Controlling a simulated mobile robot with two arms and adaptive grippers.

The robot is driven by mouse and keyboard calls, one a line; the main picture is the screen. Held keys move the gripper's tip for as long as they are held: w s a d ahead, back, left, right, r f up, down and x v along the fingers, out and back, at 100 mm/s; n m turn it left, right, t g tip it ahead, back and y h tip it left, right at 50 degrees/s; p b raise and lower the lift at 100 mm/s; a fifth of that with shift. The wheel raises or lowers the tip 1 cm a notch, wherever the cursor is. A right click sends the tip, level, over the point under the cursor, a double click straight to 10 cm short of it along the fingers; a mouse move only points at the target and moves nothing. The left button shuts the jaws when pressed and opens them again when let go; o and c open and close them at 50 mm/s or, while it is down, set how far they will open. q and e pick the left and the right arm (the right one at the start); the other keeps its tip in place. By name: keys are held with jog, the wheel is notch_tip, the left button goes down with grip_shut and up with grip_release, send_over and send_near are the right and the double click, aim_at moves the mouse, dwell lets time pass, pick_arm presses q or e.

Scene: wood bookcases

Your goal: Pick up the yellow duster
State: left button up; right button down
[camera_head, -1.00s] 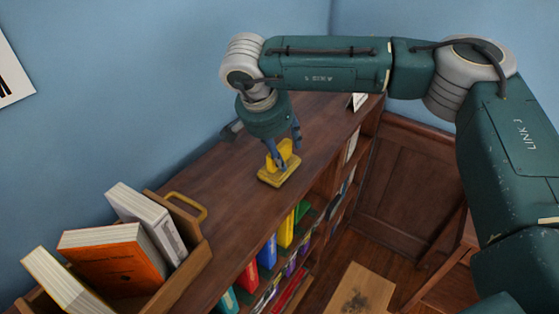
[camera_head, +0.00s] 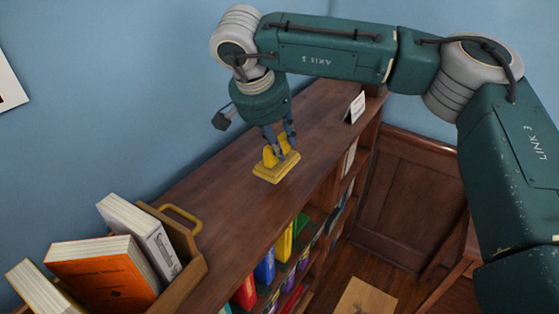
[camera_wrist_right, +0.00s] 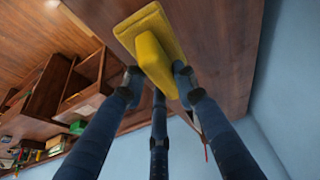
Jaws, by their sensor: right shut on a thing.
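The yellow duster (camera_head: 277,170) has a flat rectangular base and a raised block handle. It is over the top of the wood bookcase (camera_head: 222,200), near its middle; I cannot tell whether its base still touches the wood. My right gripper (camera_head: 282,153) comes down from above and is shut on the handle. In the right wrist view the duster (camera_wrist_right: 152,52) shows at the top centre, with the fingers of the gripper (camera_wrist_right: 157,78) around its yellow handle. My left gripper is not in view.
A wooden crate (camera_head: 190,262) with several books stands on the bookcase top at lower left. A small white card (camera_head: 356,106) stands toward the far end. Coloured books (camera_head: 265,266) fill the shelves below. A blue wall (camera_head: 150,110) runs behind; a wooden seat (camera_head: 365,297) is below.

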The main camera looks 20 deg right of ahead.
notch_tip(320, 180, up, 15)
jog(key=b, duration=0.2)
